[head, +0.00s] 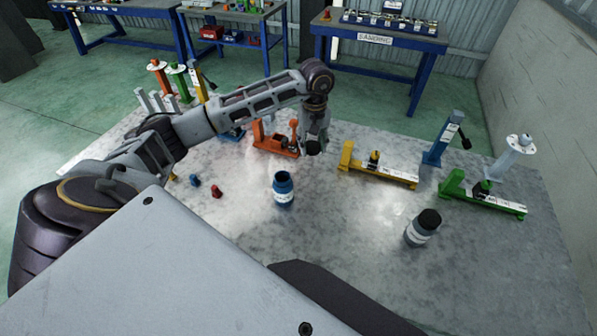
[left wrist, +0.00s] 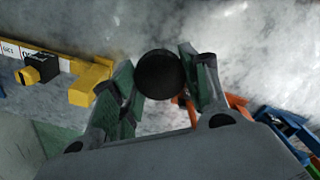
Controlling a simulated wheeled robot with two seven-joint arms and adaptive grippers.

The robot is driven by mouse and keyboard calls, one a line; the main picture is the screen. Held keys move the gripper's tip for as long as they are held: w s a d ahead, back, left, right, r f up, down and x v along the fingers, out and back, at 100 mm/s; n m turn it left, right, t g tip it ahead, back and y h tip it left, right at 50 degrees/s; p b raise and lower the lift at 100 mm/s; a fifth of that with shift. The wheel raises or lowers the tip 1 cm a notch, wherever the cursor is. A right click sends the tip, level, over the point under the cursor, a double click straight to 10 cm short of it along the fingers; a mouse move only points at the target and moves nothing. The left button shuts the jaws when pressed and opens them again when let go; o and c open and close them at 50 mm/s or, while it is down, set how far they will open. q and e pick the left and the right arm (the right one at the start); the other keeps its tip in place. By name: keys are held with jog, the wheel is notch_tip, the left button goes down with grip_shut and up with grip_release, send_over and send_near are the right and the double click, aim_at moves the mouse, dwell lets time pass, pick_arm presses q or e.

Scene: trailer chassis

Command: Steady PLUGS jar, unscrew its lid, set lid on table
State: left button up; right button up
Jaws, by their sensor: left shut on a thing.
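A blue jar (head: 283,190) with a white label stands open, without a lid, near the middle of the grey table. I cannot read either label, so I cannot tell which is PLUGS. My left gripper (head: 314,147) is above the table, behind the open jar and apart from it. In the left wrist view its fingers are shut on a round black lid (left wrist: 160,74). The lid is not clear in the head view. My right gripper is not in view.
An orange fixture (head: 276,146) stands close beside my left gripper. A yellow fixture (head: 378,175) and a green fixture (head: 484,197) lie to the right. Small blue (head: 195,181) and red (head: 216,191) pieces lie left of the open jar. The table between the jars is clear.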

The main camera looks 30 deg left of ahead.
pick_arm(q)
jog(key=n, duration=0.2)
jog(key=a+r+n, duration=0.1)
jog(key=r+n, duration=0.1)
jog(key=n, duration=0.1)
jog(key=shift+w+a+n, duration=0.25)
jog(key=shift+n, duration=0.05)
jog(key=n, duration=0.2)
jog(key=r+n, duration=0.1)
jog(key=n, duration=0.1)
jog(key=shift+w+a+r, duration=0.1)
jog(key=shift+a+r, duration=0.1)
jog(key=shift+a, duration=0.2)
notch_tip(320, 180, down, 6)
jog(key=s+a+n+b, duration=0.1)
jog(key=a+n+b, duration=0.1)
jog(key=n, duration=3)
jog(key=shift+s+r+n, duration=0.15)
jog(key=shift+s+n, duration=0.2)
jog(key=shift+n, duration=0.05)
jog(key=shift+a, duration=0.1)
